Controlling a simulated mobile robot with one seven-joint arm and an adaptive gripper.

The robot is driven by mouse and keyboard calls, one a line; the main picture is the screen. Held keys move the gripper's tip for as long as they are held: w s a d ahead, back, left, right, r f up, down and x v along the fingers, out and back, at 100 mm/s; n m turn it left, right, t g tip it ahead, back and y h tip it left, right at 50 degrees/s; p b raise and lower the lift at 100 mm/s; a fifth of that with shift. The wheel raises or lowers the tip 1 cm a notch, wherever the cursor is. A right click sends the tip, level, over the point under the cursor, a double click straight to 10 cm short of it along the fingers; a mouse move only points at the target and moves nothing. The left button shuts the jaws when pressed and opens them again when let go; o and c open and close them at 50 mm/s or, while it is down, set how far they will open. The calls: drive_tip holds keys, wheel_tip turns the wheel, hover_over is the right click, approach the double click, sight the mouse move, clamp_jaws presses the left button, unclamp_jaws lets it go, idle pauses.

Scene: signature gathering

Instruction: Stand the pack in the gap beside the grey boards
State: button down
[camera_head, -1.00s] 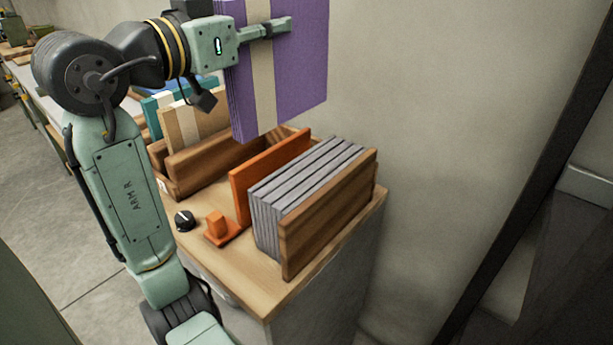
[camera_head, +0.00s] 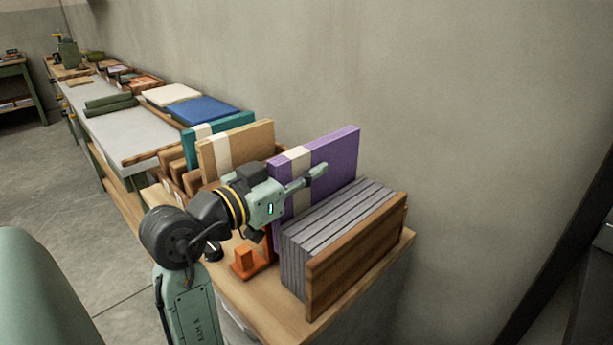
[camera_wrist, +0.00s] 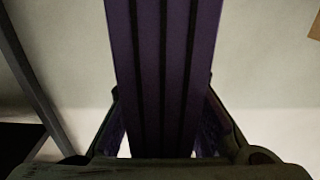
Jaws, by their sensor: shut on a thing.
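The purple pack (camera_head: 335,160) with a cream band is upright in the head view, just left of the grey boards (camera_head: 340,215). My gripper (camera_head: 312,174) is shut on it around the band. In the wrist view, the pack's layered purple edge (camera_wrist: 150,70) stands between my fingers (camera_wrist: 165,135). The grey boards stand in a row against a brown wooden end board (camera_head: 355,255).
A tan pack (camera_head: 240,145) and a teal pack (camera_head: 235,127) stand in a wooden rack to the left. The wall (camera_head: 480,120) is close behind.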

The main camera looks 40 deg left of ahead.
sight(317, 189)
drive_tip(key=shift+f, duration=0.95)
drive_tip(key=shift+f+b, duration=0.65)
drive_tip(key=c, duration=1.4)
unclamp_jaws()
drive_tip(key=shift+c, duration=0.2)
drive_tip(key=shift+r, duration=0.1)
